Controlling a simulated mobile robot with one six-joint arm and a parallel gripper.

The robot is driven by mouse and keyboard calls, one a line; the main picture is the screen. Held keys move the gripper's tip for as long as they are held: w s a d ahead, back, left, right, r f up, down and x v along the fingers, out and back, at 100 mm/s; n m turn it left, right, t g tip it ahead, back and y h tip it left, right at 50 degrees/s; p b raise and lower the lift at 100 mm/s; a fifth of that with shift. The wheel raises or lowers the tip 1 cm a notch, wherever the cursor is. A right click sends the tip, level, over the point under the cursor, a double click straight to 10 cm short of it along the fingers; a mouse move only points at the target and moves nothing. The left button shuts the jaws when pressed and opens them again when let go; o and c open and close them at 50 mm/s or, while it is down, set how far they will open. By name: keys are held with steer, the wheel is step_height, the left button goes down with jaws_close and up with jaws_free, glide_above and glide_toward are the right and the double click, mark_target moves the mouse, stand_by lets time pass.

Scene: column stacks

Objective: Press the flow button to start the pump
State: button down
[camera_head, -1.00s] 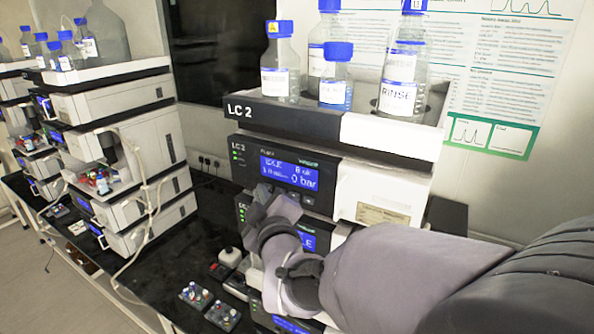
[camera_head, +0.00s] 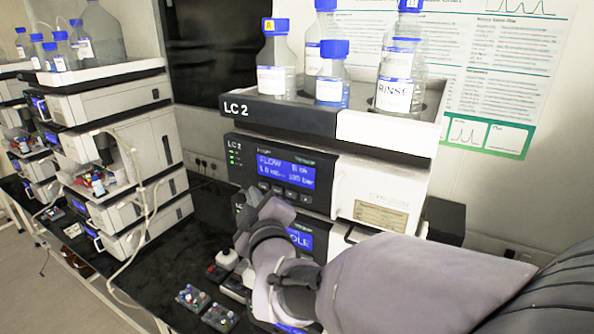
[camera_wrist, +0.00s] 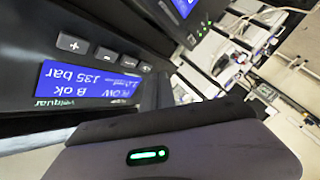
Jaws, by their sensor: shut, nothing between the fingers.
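The LC 2 pump (camera_head: 335,192) is the dark-fronted module under the bottle tray. Its blue display (camera_head: 286,171) reads FLOW and a pressure in bar; in the wrist view the display (camera_wrist: 88,82) shows about 135 bar, rotated. A row of small buttons (camera_head: 290,192) runs under the display. My gripper (camera_head: 250,200) is shut and empty, just below the left end of the button row. Whether it touches the panel is unclear.
Solvent bottles (camera_head: 277,62) stand in the tray (camera_head: 280,113) above the pump. A lower module's display (camera_head: 300,238) is partly behind my arm. Small vial racks (camera_head: 192,297) lie on the black bench (camera_head: 165,275). Another instrument stack (camera_head: 120,130) stands at left.

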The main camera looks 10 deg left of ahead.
steer(key=shift+s+a+b, duration=0.15)
steer(key=shift+s+a, duration=0.15)
steer(key=shift+s, duration=0.45)
steer(key=shift+s+a+b, duration=0.15)
steer(key=shift+s+a, duration=0.2)
steer(key=shift+s, duration=0.45)
steer(key=shift+s+a+b, duration=0.15)
steer(key=shift+s+a, duration=0.15)
steer(key=shift+s, duration=0.45)
steer(key=s+d+f+m+g+h+b, duration=0.1)
steer(key=s+d+f+m+g+b, duration=0.3)
steer(key=d+f+b, duration=0.6)
steer(key=s+d+f+m+g+h+b, duration=0.1)
steer(key=s+d+f+m+b, duration=0.1)
steer(key=d+f+m+b, duration=0.6)
steer(key=s+d+f+m+g+h+b, duration=0.1)
steer(key=s+d+f+m+g+b, duration=0.1)
steer(key=s+f+b, duration=0.4)
steer(key=s+d+f+m+g+h+b, duration=0.1)
steer(key=s+d+f+m+g+b, duration=0.2)
steer(key=s+d+f+b, duration=0.3)
steer(key=s+d+f+m, duration=0.1)
steer(key=s+f, duration=0.3)
steer(key=f, duration=0.5)
steer(key=shift+s+f+m+h, duration=0.15)
steer(key=shift+f+m+h, duration=0.15)
steer(key=shift+m+h, duration=0.1)
